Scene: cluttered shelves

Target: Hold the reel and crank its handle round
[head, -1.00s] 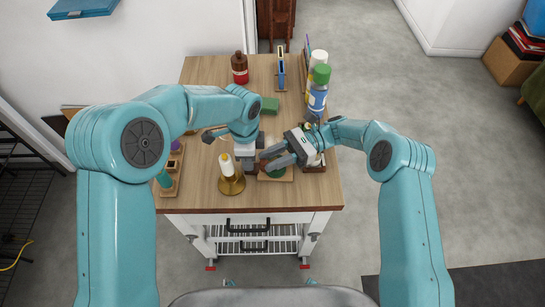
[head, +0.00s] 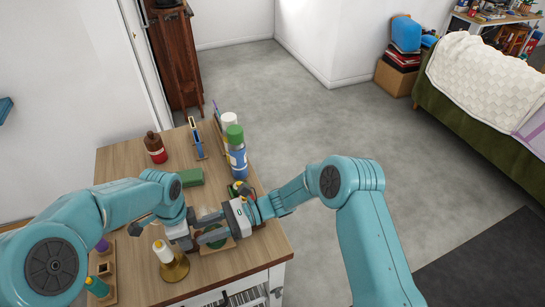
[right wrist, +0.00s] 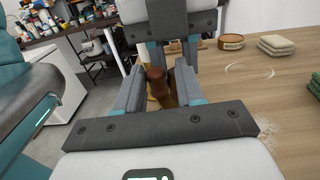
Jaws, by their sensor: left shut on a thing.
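My right gripper (head: 204,222) reaches in from the right, over the reel. In the right wrist view, the brown handle (right wrist: 158,90) stands between the fingers of my right gripper (right wrist: 160,80). These fingers are apart, with a narrow gap beside the handle. My left gripper's body (right wrist: 180,22) shows just beyond it.
Wooden holders (head: 105,270) are at the left. Floor is clear to the right.

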